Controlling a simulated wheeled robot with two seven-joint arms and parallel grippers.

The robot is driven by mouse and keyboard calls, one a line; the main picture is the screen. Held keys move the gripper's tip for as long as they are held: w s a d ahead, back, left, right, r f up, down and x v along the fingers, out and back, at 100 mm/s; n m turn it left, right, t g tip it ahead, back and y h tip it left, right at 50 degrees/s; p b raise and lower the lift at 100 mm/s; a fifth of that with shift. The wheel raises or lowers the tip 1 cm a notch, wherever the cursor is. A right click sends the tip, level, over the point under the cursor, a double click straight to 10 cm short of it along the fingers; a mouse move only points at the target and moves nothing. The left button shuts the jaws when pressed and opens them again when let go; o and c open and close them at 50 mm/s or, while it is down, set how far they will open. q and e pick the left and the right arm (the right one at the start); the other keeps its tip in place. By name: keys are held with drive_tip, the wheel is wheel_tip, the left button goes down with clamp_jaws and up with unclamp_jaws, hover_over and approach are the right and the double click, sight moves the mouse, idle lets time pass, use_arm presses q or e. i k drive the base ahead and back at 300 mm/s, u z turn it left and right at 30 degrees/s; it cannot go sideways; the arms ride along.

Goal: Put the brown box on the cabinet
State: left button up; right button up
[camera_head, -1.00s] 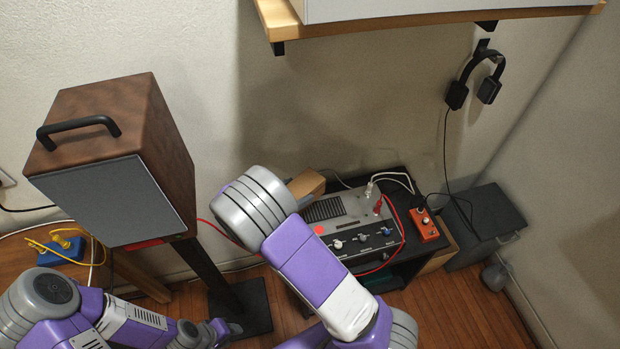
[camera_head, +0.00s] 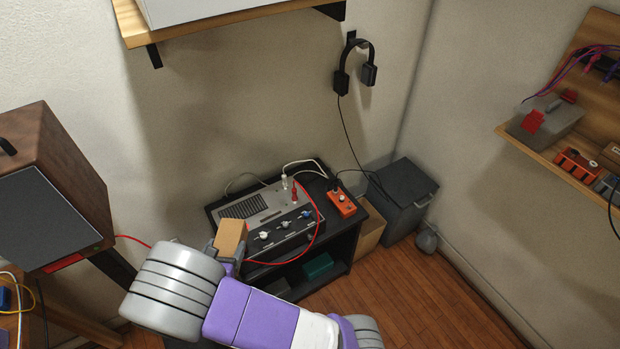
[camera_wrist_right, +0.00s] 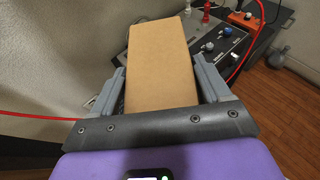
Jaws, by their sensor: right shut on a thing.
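The brown box (camera_head: 230,238) is a plain tan block, held between the two grey fingers of my right gripper (camera_head: 229,258). In the right wrist view the box (camera_wrist_right: 160,60) sticks out past the fingers of my right gripper (camera_wrist_right: 164,82). In the head view the box is in front of the left end of a low black open shelf unit (camera_head: 338,255); I cannot tell its exact gap. A dark grey cabinet-like box with a handle (camera_head: 405,190) stands in the corner to the right. I cannot tell which of these is the cabinet. My left gripper is out of view.
A grey mixer (camera_head: 262,205) and an orange pedal (camera_head: 341,203) with cables occupy the shelf unit's top. A red cable (camera_head: 322,222) loops beside them. A wooden speaker (camera_head: 60,170) stands left. Headphones (camera_head: 355,70) hang above. Wall shelves are overhead and right.

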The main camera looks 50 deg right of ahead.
sight(311, 173)
drive_tip(key=u, duration=2.3)
drive_tip(key=k, duration=2.3)
drive_tip(key=z, duration=1.75)
drive_tip(key=i, duration=1)
